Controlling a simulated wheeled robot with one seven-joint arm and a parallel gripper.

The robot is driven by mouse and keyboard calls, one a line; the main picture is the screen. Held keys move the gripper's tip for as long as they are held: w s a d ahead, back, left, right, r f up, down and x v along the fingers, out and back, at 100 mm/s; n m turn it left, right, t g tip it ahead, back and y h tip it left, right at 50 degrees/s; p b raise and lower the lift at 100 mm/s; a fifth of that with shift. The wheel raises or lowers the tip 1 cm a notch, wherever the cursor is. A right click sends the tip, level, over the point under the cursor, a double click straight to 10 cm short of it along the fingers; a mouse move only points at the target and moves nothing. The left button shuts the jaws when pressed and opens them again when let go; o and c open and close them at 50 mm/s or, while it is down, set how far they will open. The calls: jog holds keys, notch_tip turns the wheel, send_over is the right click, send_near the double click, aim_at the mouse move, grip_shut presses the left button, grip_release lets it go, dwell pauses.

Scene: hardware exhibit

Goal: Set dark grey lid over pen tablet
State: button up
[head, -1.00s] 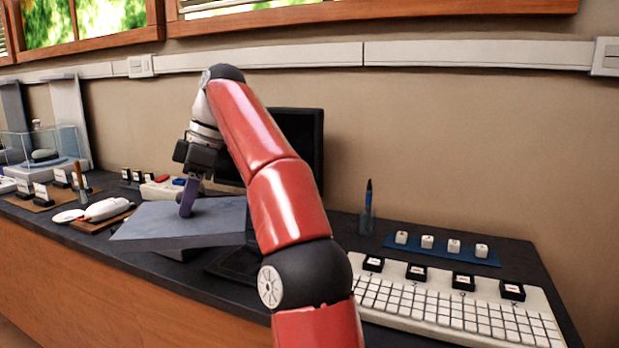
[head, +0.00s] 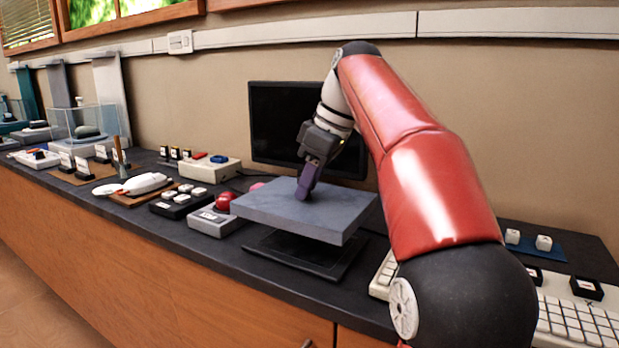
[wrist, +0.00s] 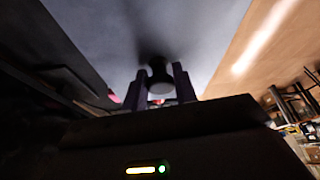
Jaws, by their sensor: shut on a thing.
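The dark grey lid (head: 278,215) is a flat slab, nearly level, held in the air. My gripper (head: 305,193) is shut on the lid's knob, which shows between the fingers in the wrist view (wrist: 159,84). The pen tablet (head: 300,254) is a flat black panel on the counter, below the lid. The lid hangs above its rear part, and a gap shows between them at the front. The tablet's far part is hidden under the lid.
A red-button box (head: 214,218) stands just left of the lid. A black monitor (head: 275,122) stands behind it. A white keyboard (head: 385,275) is close on the right, partly behind my arm. A beige box (head: 209,169) is at the back left.

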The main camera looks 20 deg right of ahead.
aim_at(315, 199)
jog(key=shift+f+b, duration=1.95)
jog(key=shift+f, duration=0.9)
jog(key=shift+p, duration=0.55)
jog(key=shift+f+b, duration=0.7)
jog(key=shift+f, duration=0.2)
dwell(0.4)
jog(key=o, duration=1.6)
jog(key=shift+r+p, duration=3.55)
jog(key=shift+p, duration=0.15)
